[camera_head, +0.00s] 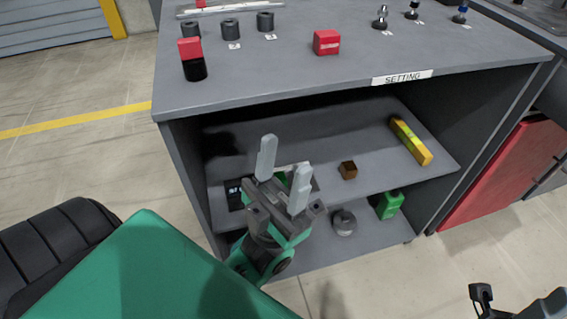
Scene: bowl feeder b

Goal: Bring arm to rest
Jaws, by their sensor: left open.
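My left gripper (285,157) is open, its two pale grey fingers pointing up with a clear gap between them. It appears in front of the grey workbench's open shelf, and I see nothing held between the fingers. It hides part of the shelf and of a dark item with white marks (235,192) behind it. At the bottom right corner, parts of what looks like my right gripper (515,304) show, cut off by the picture edge. Its jaws cannot be judged.
The workbench top (290,75) carries a red block (327,42), black cylinders and a red-and-black piece (193,60). Below are a green item (388,205) and grey round part (344,222).

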